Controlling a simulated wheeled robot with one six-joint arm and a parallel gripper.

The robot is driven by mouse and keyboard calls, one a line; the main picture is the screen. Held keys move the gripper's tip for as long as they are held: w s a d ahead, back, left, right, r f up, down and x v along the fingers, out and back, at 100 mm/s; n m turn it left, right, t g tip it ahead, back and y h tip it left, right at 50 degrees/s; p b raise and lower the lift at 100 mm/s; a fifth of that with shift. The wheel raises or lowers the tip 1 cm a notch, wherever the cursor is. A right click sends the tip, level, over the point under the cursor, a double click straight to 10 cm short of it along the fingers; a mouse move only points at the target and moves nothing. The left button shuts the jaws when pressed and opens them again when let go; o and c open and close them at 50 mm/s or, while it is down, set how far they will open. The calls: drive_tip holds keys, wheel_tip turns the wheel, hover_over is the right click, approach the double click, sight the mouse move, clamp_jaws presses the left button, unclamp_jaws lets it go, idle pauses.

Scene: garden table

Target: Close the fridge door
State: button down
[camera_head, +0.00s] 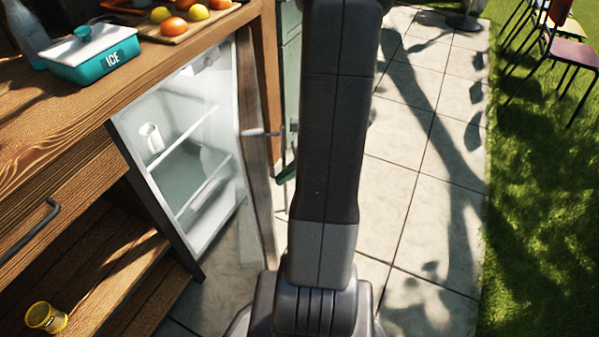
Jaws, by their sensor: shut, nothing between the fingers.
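The fridge (188,212) is built in under the wooden counter, and its lit white interior with shelves shows. Its door (249,90) stands open at the right of the opening, swung outward and seen nearly edge-on, with a pale inner face and a brown edge. A small grey bar juts across the door's edge; I cannot tell what it belongs to. A white mug (150,138) stands inside on a shelf. My grey arm fills the middle of the view, just right of the door, and covers what lies behind it. My gripper is not visible.
The wooden counter (130,62) holds a teal ice box (95,55), a bottle and a board with fruit (180,22). A yellow tin (45,317) sits on the lower shelf. Open paving (420,170) lies to the right, then grass and chairs (572,52).

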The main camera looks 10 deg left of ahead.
drive_tip(key=shift+s+a, duration=0.1)
drive_tip(key=shift+a, duration=0.25)
drive_tip(key=shift+a, duration=0.1)
